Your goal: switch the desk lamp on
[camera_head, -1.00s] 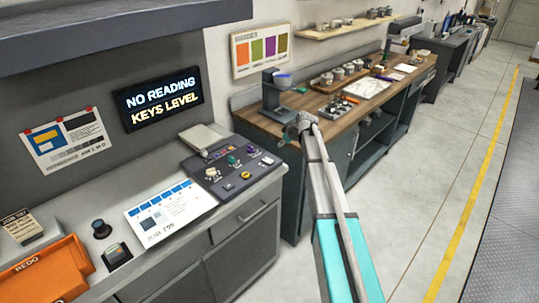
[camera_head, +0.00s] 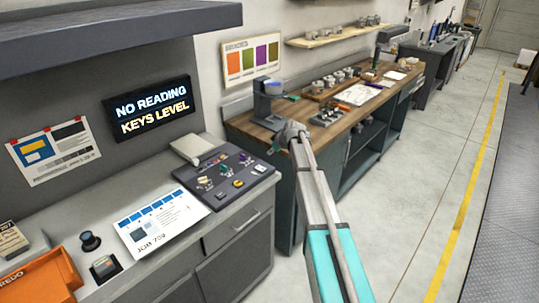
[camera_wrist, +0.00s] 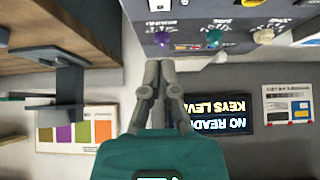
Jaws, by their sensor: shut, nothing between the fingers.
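What looks like the desk lamp (camera_head: 393,34) stands toward the far end of the wood-topped bench (camera_head: 352,118). It has a dark, flat head on a thin upright. No glow shows from it, but its underside and switch cannot be made out. My gripper (camera_head: 291,132) is in front of the bench's near corner, well short of the lamp and apart from it. In the wrist view my gripper (camera_wrist: 158,66) is shut, with its fingertips together and nothing between them. The lamp cannot be made out in the wrist view.
A dark stand (camera_head: 268,104) is on the bench's near end. Trays of jars (camera_head: 328,112) and papers (camera_head: 357,94) lie beyond it. A control panel (camera_head: 226,180) with coloured knobs is on the grey counter at left. Open floor (camera_head: 420,170) runs along the bench's right.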

